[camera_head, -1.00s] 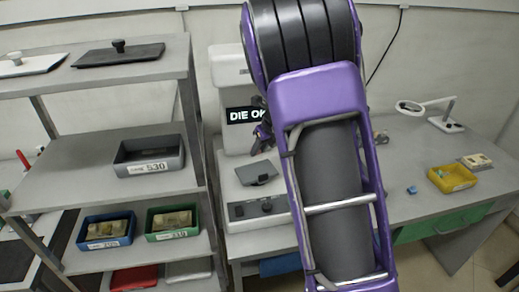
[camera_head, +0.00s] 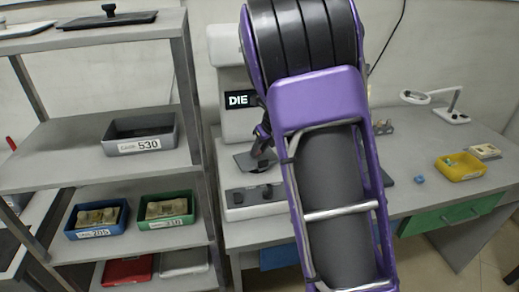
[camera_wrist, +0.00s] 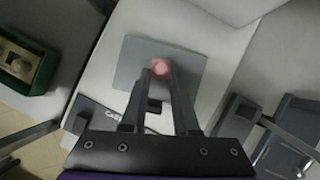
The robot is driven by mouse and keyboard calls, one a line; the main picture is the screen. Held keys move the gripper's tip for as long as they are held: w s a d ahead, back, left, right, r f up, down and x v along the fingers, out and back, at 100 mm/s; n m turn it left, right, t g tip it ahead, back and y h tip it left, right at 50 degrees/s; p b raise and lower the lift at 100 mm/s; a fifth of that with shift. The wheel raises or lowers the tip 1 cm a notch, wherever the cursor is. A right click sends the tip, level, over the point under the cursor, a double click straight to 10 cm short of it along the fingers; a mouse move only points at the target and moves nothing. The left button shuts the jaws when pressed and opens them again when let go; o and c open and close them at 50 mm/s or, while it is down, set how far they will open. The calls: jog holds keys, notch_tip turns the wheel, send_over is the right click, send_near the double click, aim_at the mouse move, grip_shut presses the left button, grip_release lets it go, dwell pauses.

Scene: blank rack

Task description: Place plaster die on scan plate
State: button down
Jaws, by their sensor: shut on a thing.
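The plaster die (camera_wrist: 160,68) is a small pinkish piece between the fingertips of my gripper (camera_wrist: 160,74) in the wrist view. My gripper is shut on it. The scan plate (camera_wrist: 138,52) is a grey square plate directly behind the die in that view. I cannot tell whether the die touches the plate. In the head view the scan plate (camera_head: 243,162) sits on the white scanner, partly covered by my gripper (camera_head: 262,148). The die is hidden there.
The scanner (camera_head: 240,125) has a screen reading "DIE" and a dark control panel (camera_head: 250,195). A shelf rack at left holds a grey tray (camera_head: 140,145), a blue tray (camera_head: 97,232) and a green tray (camera_head: 166,222). A yellow tray (camera_head: 460,173) stands on the right bench.

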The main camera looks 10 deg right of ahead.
jog(key=shift+f+b, duration=0.35)
jog(key=shift+f, duration=0.3)
jog(key=c, duration=0.6)
grip_release()
jog(key=shift+s, duration=0.1)
